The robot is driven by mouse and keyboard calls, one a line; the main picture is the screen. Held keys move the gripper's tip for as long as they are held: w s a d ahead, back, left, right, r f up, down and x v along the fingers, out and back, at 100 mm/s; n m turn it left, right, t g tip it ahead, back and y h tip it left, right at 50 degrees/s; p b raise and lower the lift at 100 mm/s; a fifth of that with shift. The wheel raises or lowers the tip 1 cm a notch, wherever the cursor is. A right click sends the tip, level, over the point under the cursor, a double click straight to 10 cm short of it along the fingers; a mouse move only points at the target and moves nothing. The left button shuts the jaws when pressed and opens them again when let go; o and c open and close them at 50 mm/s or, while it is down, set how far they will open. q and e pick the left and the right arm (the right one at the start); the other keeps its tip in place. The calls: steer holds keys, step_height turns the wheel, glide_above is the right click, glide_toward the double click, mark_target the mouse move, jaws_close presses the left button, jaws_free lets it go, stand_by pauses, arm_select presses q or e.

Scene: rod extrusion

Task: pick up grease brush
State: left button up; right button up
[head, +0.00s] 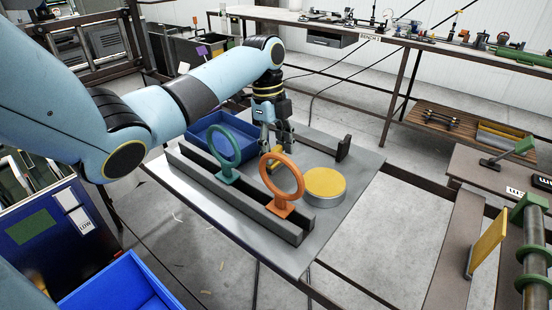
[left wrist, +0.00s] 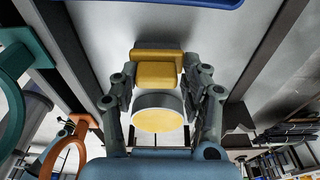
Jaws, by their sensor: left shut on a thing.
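My left gripper (head: 272,145) reaches down over a grey metal table (head: 352,208) in the head view. In the left wrist view, my left gripper (left wrist: 158,80) is shut on a yellow block-like piece, which I take to be the grease brush (left wrist: 157,55). Its fingers hide part of the brush, and I cannot make the brush out clearly in the head view. A round grey tin (head: 325,187) with a yellow top stands on the table, right of the gripper. The tin also shows in the left wrist view (left wrist: 158,114), between the fingers. My right gripper is not in view.
A teal ring (head: 222,150) and an orange ring (head: 282,180) stand upright on a dark rail in front of the gripper. A blue bin (head: 206,148) is just left of it. Clear tabletop lies right of the tin. A long bench (head: 400,35) runs behind.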

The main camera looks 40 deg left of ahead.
arm_select(q)
steer(key=c, duration=0.3)
steer(key=shift+c, duration=0.2)
